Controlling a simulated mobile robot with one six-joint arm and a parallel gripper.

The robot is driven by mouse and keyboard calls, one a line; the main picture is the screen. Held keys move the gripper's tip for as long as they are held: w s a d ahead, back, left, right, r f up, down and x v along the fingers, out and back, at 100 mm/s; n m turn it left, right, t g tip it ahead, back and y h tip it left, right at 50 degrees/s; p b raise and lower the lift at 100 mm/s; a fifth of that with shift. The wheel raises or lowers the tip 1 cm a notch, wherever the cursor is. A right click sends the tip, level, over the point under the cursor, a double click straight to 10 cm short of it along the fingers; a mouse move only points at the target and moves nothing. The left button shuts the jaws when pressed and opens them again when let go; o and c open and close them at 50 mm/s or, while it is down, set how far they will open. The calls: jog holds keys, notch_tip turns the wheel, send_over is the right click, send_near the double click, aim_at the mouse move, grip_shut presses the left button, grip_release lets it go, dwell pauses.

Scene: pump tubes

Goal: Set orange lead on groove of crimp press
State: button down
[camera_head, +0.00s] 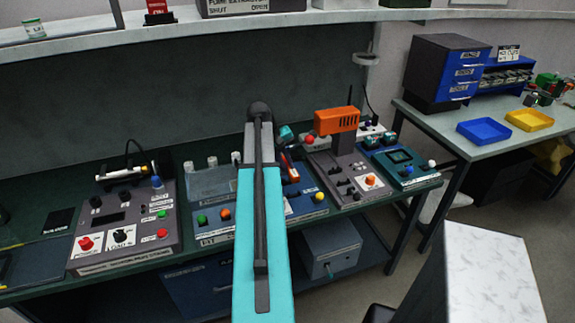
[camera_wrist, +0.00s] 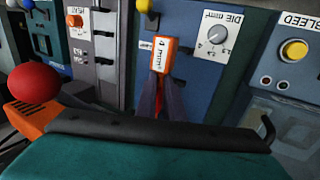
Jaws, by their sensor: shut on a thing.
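My gripper (camera_wrist: 160,92) shows in the wrist view as two dark fingers that are shut on the orange lead (camera_wrist: 164,56). The lead's orange body carries a white label reading 4 mm², upside down here. A little red shows between the fingers. The lead is over or against a blue panel with a dial marked DIE mm² (camera_wrist: 217,36), which seems to be the crimp press. I cannot see the groove or tell whether the lead touches the press. In the head view this panel (camera_head: 308,205) is partly behind my teal arm, and the gripper's grasp is hard to make out.
A BLEED panel (camera_wrist: 290,65) is beside the press. A control box (camera_head: 125,235) stands left. Bench room is tight.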

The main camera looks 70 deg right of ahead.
dwell(0.6)
jog(key=shift+f+b, duration=1.45)
jog(key=shift+f, duration=2.25)
jog(key=shift+f, duration=0.1)
jog(key=c, duration=1.8)
grip_release()
jog(key=b+v, duration=0.3)
jog(key=v, duration=1)
jog(key=shift+a+r, duration=0.15)
jog(key=shift+r, duration=0.2)
